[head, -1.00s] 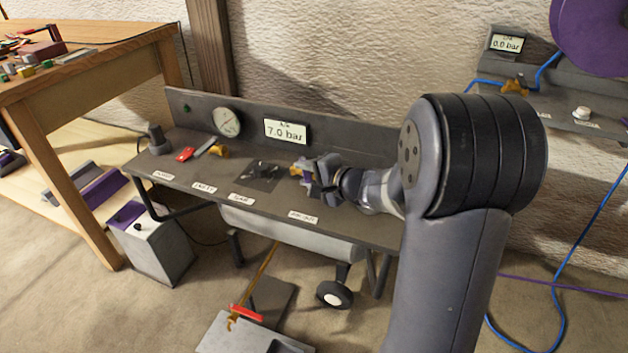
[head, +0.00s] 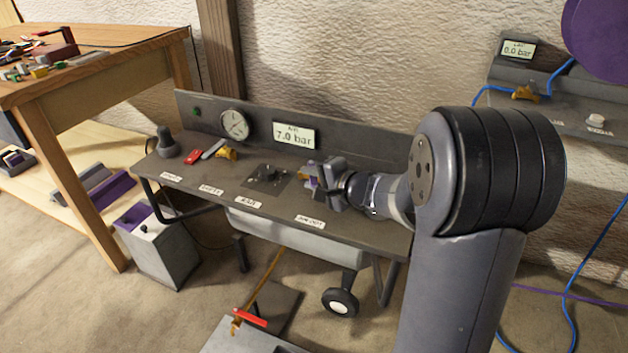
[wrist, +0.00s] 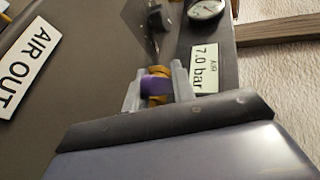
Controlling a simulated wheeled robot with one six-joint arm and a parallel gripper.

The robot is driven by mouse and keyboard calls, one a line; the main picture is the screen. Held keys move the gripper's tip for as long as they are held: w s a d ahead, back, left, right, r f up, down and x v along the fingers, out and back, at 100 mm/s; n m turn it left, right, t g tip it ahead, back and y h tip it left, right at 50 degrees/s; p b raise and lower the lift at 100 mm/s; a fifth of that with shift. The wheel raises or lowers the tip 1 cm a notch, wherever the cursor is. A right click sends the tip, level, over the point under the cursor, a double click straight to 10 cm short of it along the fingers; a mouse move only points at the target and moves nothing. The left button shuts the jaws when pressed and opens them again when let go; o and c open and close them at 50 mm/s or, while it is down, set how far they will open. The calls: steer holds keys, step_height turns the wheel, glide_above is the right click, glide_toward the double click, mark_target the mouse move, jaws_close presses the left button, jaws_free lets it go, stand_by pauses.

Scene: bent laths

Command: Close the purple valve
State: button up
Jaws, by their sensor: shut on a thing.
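The purple valve (wrist: 157,85) shows between my gripper's fingers in the wrist view, with yellow-brown parts at its ends. In the head view the valve (head: 311,182) is mostly hidden by my gripper (head: 320,184), at the right part of the grey bench panel (head: 225,180). My gripper, also in the wrist view (wrist: 156,86), is shut on the purple valve, one finger on each side. The "AIR OUT" label (wrist: 20,70) is on the panel near it. The valve's exact turn angle cannot be told.
A display reading 7.0 bar (head: 294,134) and a round gauge (head: 234,125) stand on the back panel. A wooden table (head: 110,65) is at left; a shelf display (head: 518,49) reads 0.0 bar.

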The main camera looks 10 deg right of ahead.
steer(key=shift+w+a+r+b, duration=0.2)
steer(key=shift+a+b, duration=0.25)
steer(key=shift+b, duration=0.2)
steer(key=shift+o, duration=0.8)
steer(key=shift+w+a+r+b, duration=0.15)
steer(key=shift+a+r+b, duration=0.1)
steer(key=shift+b, duration=0.2)
steer(key=shift+a, duration=0.1)
steer(key=shift+w+a+f+b, duration=0.2)
steer(key=shift+a+b, duration=0.1)
steer(key=shift+b, duration=0.75)
steer(key=shift+c, duration=0.5)
steer(key=shift+a+b, duration=0.25)
steer(key=shift+b, duration=0.1)
steer(key=shift+c, duration=0.5)
steer(key=o, duration=0.5)
steer(key=shift+f, duration=0.1)
steer(key=shift+d, duration=0.1)
